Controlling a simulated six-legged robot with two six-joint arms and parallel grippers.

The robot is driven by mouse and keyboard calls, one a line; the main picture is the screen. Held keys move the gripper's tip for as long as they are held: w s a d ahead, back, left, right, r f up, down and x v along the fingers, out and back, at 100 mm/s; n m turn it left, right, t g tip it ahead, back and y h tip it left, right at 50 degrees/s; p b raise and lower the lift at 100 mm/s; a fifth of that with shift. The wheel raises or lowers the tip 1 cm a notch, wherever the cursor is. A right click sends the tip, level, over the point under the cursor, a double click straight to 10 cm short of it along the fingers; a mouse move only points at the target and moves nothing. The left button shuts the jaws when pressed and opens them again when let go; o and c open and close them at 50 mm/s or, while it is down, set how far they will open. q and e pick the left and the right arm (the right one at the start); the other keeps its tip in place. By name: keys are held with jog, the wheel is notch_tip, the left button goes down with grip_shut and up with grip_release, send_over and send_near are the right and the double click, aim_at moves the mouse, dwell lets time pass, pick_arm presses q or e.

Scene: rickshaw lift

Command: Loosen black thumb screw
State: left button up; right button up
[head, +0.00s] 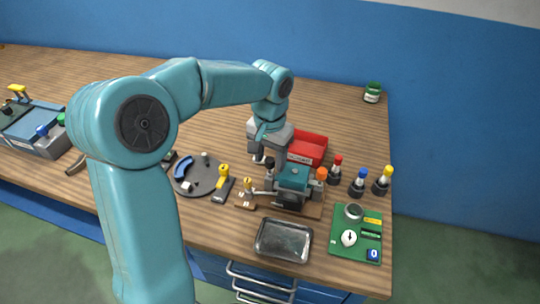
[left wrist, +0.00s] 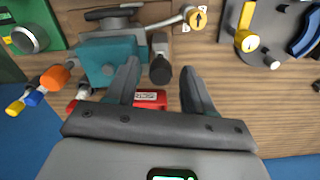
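The teal fixture (head: 294,177) stands on a wooden board on the bench and also shows in the left wrist view (left wrist: 108,60). The black thumb screw (left wrist: 160,70) is on its side, at the end of a grey metal part. In the left wrist view it lies between the two fingertips of my left gripper (left wrist: 159,72), with a gap on each side. My left gripper is open, and in the head view (head: 268,158) it points down just above the fixture, partly hiding the screw. Its distance above the screw is hard to tell. My right gripper is not in view.
A red bin (head: 308,149) stands right behind the fixture. A round dark plate (head: 200,177) lies to the left, a metal tray (head: 283,241) in front, and a green board (head: 357,234) at the right. Several coloured-top bottles stand right of the fixture.

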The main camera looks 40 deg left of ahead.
aim_at(270, 159)
pick_arm(q)
notch_tip(270, 159, up, 16)
jog(key=p, duration=0.2)
jog(key=shift+r, duration=0.15)
dwell(0.6)
